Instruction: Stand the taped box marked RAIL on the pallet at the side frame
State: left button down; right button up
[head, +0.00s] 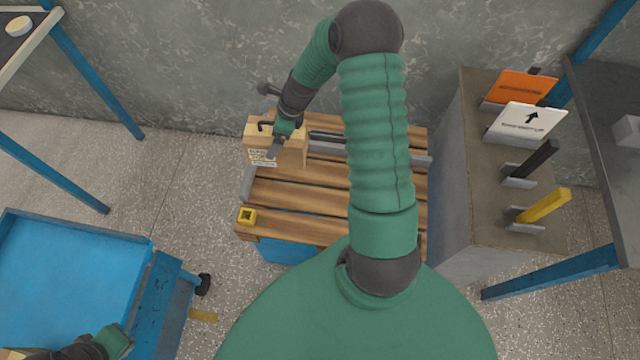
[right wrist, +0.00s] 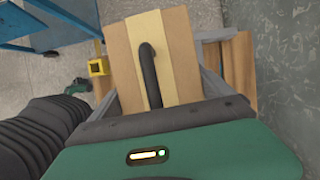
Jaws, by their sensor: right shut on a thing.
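The taped box (head: 291,142) is light brown with a paler tape band, a black handle on top and a label whose print is too small to read. It is at the back-left of the wooden pallet (head: 300,197). My right gripper (head: 275,150) is shut on it. In the right wrist view the box (right wrist: 184,45) fills the upper middle; I cannot tell whether its base touches the slats.
A concrete block (head: 455,180) with signs and upright handles stands close on the right. A blue cart (head: 70,270) is at the left. The pallet's front slats are mostly clear.

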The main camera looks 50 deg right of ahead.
jog(key=shift+d+f+m, duration=0.25)
jog(key=shift+d+m, duration=0.05)
jog(key=shift+d, duration=0.05)
notch_tip(320, 180, down, 10)
jog(key=b, duration=0.3)
jog(key=shift+r, duration=0.15)
jog(key=o, duration=1.8)
jog(key=shift+s, duration=0.15)
